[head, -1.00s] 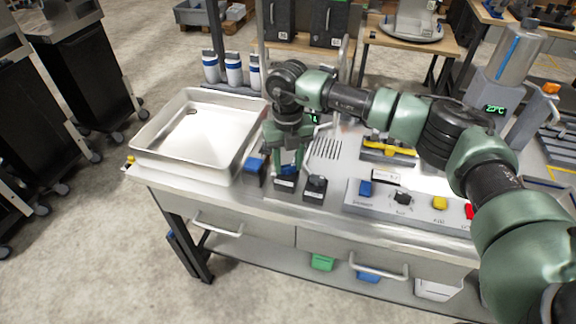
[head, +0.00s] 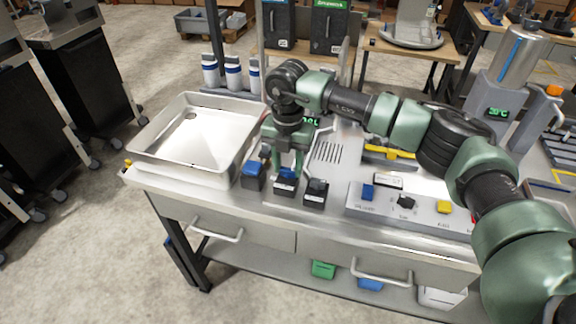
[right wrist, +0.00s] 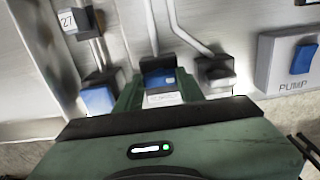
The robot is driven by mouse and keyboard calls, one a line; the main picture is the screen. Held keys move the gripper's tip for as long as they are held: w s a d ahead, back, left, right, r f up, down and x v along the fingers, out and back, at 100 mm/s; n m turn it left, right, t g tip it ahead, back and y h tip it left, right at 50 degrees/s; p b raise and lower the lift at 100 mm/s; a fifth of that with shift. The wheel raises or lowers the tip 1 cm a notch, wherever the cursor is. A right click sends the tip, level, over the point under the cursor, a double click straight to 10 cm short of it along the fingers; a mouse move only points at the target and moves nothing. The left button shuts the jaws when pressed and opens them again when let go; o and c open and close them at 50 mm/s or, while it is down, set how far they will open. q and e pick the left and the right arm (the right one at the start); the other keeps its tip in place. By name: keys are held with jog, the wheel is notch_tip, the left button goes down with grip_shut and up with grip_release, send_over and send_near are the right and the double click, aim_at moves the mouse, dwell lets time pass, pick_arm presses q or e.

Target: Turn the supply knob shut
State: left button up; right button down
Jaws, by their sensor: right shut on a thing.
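Three small dark valve blocks stand in a row on the steel counter's front edge. The left block (head: 253,178) has a blue knob. My right gripper (head: 287,168) points down over the middle block (head: 285,187) and is shut on its blue knob, which also shows between the fingers in the right wrist view (right wrist: 158,78). The right block (head: 315,193) has a dark knob. The labels on the blocks are too small to read, so I cannot tell which is the supply knob. My left gripper is not in view.
A shallow steel sink (head: 195,130) lies left of the blocks. A control panel (head: 385,208) with several coloured knobs is to the right; its blue one is marked PUMP in the wrist view (right wrist: 303,58). Thin pipes (right wrist: 180,28) run behind the blocks.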

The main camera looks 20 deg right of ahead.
aim_at(288, 169)
jog(key=shift+r, duration=0.1)
jog(key=c, duration=0.9)
grip_release()
notch_tip(288, 169, up, 7)
jog(key=shift+f+b, duration=0.2)
jog(key=shift+b, duration=0.75)
jog(key=shift+r, duration=0.6)
